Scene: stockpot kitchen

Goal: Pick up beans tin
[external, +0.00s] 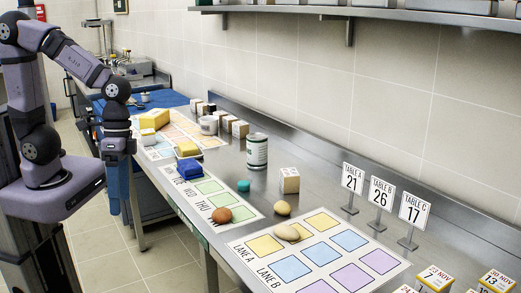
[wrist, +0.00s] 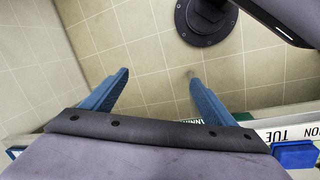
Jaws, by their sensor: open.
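A tall tin (external: 257,151) with a white label and dark green bands stands upright on the steel counter, near the wall. I take it to be the beans tin, but its label is too small to read. My gripper (wrist: 160,76) is open and empty, its two blue fingers spread over the tiled floor. In the external view my gripper (external: 116,155) hangs off the counter's front left edge, well to the left of the tin. The tin does not show in the wrist view.
A small cardboard box (external: 289,180) and a teal ball (external: 243,185) sit near the tin. A blue block (external: 189,168) lies on the day sheet (external: 205,187). Several boxes and a white tub (external: 208,125) stand left of the tin. Table signs (external: 352,180) stand to the right.

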